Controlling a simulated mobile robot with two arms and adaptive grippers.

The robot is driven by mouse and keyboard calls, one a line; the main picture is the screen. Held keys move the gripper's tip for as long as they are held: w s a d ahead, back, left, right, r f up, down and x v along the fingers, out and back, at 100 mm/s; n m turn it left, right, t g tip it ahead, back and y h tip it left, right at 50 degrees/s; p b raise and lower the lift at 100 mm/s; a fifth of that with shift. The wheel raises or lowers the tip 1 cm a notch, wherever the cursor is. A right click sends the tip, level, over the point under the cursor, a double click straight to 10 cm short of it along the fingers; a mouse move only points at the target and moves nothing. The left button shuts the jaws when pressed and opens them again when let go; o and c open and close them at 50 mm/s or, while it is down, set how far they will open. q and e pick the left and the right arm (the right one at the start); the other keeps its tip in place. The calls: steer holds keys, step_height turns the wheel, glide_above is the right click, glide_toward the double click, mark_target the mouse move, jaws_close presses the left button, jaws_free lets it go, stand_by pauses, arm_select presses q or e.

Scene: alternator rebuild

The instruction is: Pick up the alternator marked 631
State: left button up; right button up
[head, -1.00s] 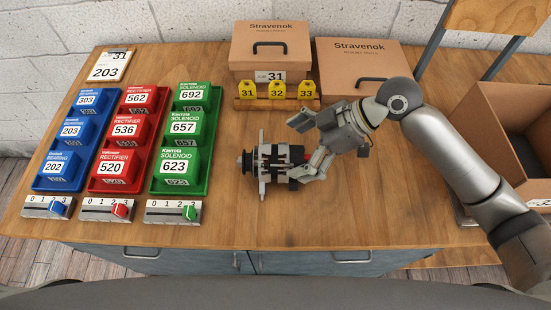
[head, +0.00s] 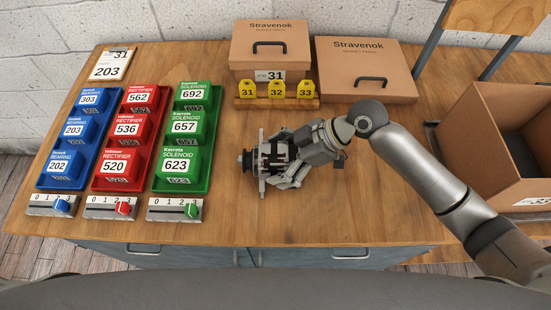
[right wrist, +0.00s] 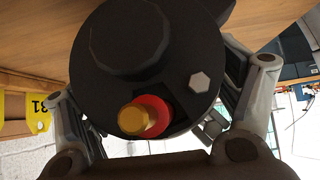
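The alternator (head: 262,165), a silver and black unit with a black pulley at its left end, lies on the wooden bench in the middle of the head view. No number is readable on it. My right gripper (head: 281,160) reaches it from the right, with its fingers around the alternator's rear part. In the right wrist view, the dark round rear (right wrist: 125,65) with a red and yellow terminal fills the space between my two fingers. I cannot tell whether the finger pads press on it. My left gripper is not in view.
Blue, red and green bins (head: 180,125) with sliders stand at the left. A closed Stravenok box (head: 270,42), yellow tags (head: 277,90) and a flat box (head: 345,60) line the back. An open carton (head: 490,140) is at the right. Bench front is clear.

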mark_target(280, 149)
steer(key=c, duration=1.2)
steer(key=shift+w+a+r, duration=0.15)
steer(key=shift+w+r, duration=0.05)
steer(key=shift+r, duration=0.25)
steer(key=shift+c, duration=0.6)
steer(key=shift+f, duration=0.1)
steer(key=shift+w+r, duration=0.1)
steer(key=shift+r, duration=0.3)
step_height(280, 149, up, 2)
steer(key=shift+r+b, duration=0.15)
steer(key=shift+b, duration=0.45)
steer(key=s+r+p, duration=0.1)
steer(key=s+r, duration=0.2)
steer(key=s, duration=0.1)
steer(key=s+r+p, duration=0.2)
steer(key=s+r, duration=0.1)
steer(key=s, duration=0.2)
steer(key=s+r+p, duration=0.2)
steer(key=s+r, duration=0.2)
steer(key=s, duration=0.1)
steer(key=shift+s, duration=0.1)
